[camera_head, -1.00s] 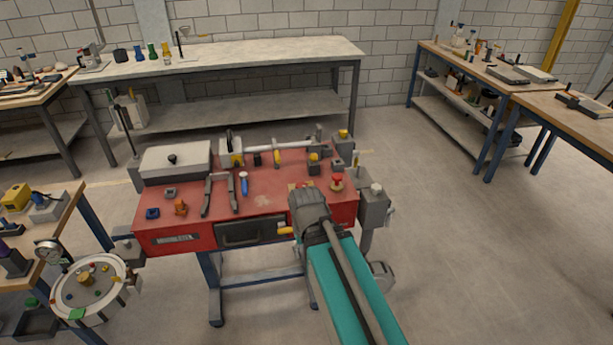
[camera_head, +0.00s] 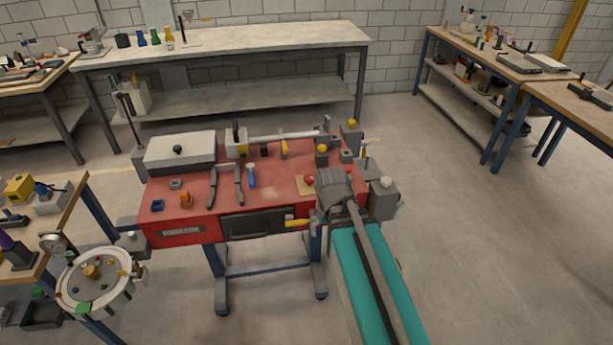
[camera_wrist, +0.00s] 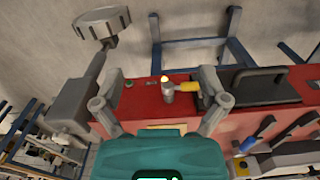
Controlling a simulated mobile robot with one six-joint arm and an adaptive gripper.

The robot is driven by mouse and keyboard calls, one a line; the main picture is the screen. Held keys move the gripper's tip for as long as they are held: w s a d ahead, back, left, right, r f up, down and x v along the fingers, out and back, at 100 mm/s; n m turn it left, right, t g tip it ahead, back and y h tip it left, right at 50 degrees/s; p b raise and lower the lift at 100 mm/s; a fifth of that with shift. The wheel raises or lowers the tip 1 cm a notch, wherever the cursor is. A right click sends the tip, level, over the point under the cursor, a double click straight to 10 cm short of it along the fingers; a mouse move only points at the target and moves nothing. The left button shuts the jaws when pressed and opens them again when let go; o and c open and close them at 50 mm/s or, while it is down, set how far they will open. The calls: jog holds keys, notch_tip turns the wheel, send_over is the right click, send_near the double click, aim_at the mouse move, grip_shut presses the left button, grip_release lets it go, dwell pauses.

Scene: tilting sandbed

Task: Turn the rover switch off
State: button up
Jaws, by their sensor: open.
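I cannot tell for sure which part is the rover switch. On the red bench (camera_head: 215,232), a red knob (camera_head: 309,180) sits on a tan plate (camera_head: 304,192). A yellow-handled lever (camera_head: 297,222) is at the bench front. In the wrist view the lever is a grey post with a yellow grip (camera_wrist: 187,87), and a small green button (camera_wrist: 129,85) is on the red front. My gripper (camera_head: 333,181) is over the bench's right end, just right of the red knob.
A grey box (camera_head: 383,199) stands at the bench's right end, close to my gripper. A drawer with a dark handle (camera_head: 258,222) is left of the lever. Pliers, a blue tool (camera_head: 251,176) and a grey lidded case (camera_head: 180,150) lie further left. The floor at right is clear.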

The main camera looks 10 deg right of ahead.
jog(key=w+r+m+p, duration=0.5)
jog(key=w+m, duration=0.3)
jog(key=w, duration=0.6)
notch_tip(320, 180, up, 5)
jog(key=m+p, duration=0.5)
jog(key=m, duration=0.4)
send_over(310, 177)
jog(key=shift+w+r, duration=0.1)
jog(key=shift+w, duration=0.05)
notch_tip(310, 177, down, 14)
jog(key=b, duration=1.4)
jog(key=shift+r, duration=0.1)
